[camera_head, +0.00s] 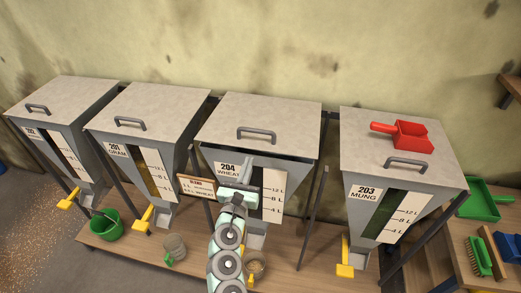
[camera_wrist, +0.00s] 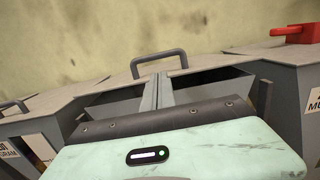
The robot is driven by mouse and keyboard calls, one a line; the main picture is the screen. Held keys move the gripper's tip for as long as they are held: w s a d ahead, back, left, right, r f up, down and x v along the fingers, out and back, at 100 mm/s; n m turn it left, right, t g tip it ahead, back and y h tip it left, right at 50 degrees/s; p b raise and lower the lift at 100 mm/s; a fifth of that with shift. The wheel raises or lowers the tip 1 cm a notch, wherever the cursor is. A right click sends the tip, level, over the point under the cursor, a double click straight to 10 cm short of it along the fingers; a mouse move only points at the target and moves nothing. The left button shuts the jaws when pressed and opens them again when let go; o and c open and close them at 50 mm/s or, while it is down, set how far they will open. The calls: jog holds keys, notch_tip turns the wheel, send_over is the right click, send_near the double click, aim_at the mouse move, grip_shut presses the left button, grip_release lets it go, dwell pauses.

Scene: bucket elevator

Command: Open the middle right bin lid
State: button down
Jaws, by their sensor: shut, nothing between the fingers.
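The middle right bin (camera_head: 290,182), labelled 204 WHEAT, stands against the wall. Its grey lid (camera_head: 275,108) is tilted slightly up at the front, with a dark gap below its front edge. The lid's bar handle (camera_head: 257,133) is clear of my fingers; it also shows in the wrist view (camera_wrist: 160,62). My gripper (camera_head: 243,163) is in front of the bin, its fingertips at the lid's front edge. In the wrist view the two fingers (camera_wrist: 161,80) are shut together with nothing between them, and their tips meet the lid edge. Whether they press under it is hard to tell.
Bins 203 MUNG (camera_head: 385,200), 201 GRAM (camera_head: 140,155) and another at far left have closed lids. A red scoop (camera_head: 412,136) lies on the MUNG lid. A small sign (camera_head: 197,187) is left of my gripper.

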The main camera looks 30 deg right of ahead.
aim_at(255, 147)
jog(key=b+x, duration=0.1)
jog(key=x, duration=0.8)
jog(key=shift+w+d, duration=0.3)
